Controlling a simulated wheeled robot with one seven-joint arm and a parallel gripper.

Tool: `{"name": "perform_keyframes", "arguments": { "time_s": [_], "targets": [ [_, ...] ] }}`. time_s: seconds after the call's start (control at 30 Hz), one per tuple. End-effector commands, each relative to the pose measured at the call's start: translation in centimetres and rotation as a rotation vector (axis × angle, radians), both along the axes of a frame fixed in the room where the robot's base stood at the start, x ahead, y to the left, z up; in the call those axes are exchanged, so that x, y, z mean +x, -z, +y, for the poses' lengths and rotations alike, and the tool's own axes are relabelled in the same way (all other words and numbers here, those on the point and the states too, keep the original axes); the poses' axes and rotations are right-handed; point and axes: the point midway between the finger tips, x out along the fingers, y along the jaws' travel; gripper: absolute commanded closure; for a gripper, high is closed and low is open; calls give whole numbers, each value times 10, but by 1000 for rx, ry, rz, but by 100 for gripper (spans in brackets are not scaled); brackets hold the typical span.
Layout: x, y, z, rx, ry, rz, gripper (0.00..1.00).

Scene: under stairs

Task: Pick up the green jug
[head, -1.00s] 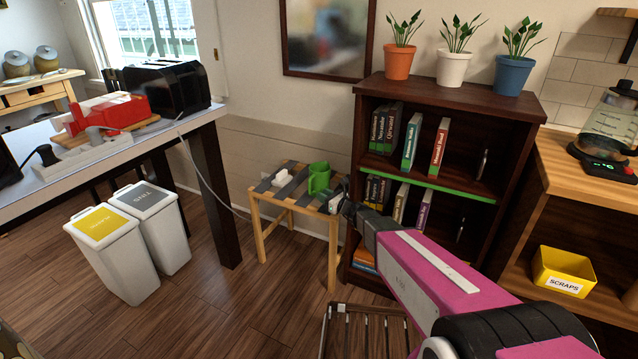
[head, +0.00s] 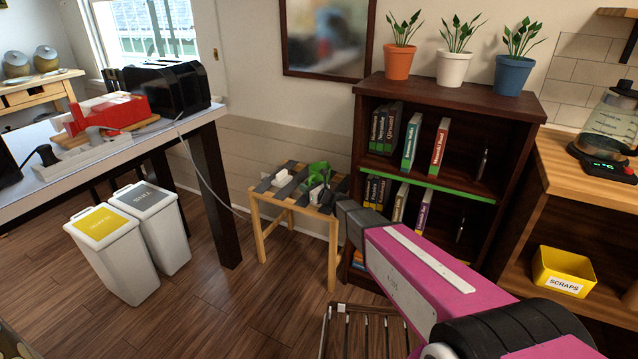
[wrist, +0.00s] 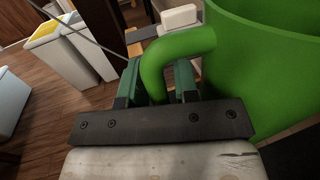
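The green jug (head: 318,168) stands on a small slatted wooden stool (head: 257,222) in the head view, partly hidden by my gripper (head: 319,192). In the wrist view the jug's wide body (wrist: 265,65) fills the upper right, and its handle curves out to the left and down. My gripper (wrist: 157,80) has one finger on each side of the handle, the left finger outside it and the right one between handle and body. A small gap shows beside the right finger, so the fingers look open around the handle.
A small white object (head: 283,178) lies on the stool left of the jug. A dark bookcase (head: 440,100) stands close on the right. Two white bins (head: 115,255) and a table (head: 150,140) are on the left, with a cable hanging down toward the stool.

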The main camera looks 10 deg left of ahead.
Motion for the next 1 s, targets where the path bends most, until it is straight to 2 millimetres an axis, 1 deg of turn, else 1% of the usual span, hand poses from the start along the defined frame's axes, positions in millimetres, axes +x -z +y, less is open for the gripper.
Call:
{"name": "perform_keyframes", "arguments": {
  "time_s": [0.07, 0.17, 0.67, 0.87, 1.0],
  "targets": [
    [0, 0, 0, 0, 0, 0, 72],
    [0, 0, -1, 0, 0, 0, 100],
    [-1, -2, -1, 0, -1, -2, 100],
    [-1, -9, -1, -1, -1, -3, 100],
    [-1, -17, -1, 0, 0, -2, 100]
  ]
}}
